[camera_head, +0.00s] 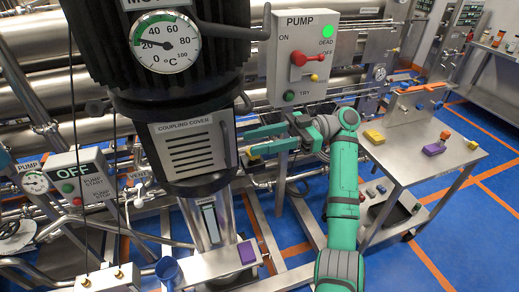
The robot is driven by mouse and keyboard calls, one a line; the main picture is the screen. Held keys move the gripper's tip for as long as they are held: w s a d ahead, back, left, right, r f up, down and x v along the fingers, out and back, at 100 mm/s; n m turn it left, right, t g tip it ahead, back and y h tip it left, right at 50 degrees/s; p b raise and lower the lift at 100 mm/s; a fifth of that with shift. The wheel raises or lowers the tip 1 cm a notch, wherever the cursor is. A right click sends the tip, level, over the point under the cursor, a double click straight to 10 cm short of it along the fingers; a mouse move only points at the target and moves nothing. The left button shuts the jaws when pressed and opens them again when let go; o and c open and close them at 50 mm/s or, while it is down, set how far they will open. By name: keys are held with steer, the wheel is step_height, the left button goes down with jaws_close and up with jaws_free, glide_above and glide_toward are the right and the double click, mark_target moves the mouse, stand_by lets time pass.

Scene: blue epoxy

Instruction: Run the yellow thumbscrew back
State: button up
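My gripper (250,142) reaches left from the arm, with its two green fingers apart and nothing visible between them. The fingertips are near the right edge of the coupling cover (188,152), a grey louvred plate with a handle on its right side. A small yellow piece (254,157) shows just below the lower fingertip, mostly hidden; it may be the yellow thumbscrew. I cannot tell whether the finger touches it. Another small yellow part (314,77) sits below the red switch (304,58) on the pump panel.
The pump panel (285,88) with a green lamp hangs above my gripper. A steel bench (416,165) at right holds yellow and purple blocks. Pipes and frame rails crowd below the cover. Blue floor is clear at lower right.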

steer(key=s+r, duration=0.3)
steer(key=s, duration=0.4)
steer(key=w+a+f+m+t, duration=0.2)
steer(key=w+f+m+t, duration=0.1)
steer(key=f+m+t, duration=0.55)
steer(key=d+f+m+t+h, duration=0.4)
steer(key=d+m+t+h, duration=0.3)
steer(key=t, duration=0.5)
steer(key=shift+n+y, duration=0.3)
steer(key=shift+n, duration=0.15)
steer(key=x, duration=1)
steer(key=shift+w+d+r, duration=0.1)
steer(key=shift+w+r, duration=0.05)
steer(key=shift+w, duration=0.2)
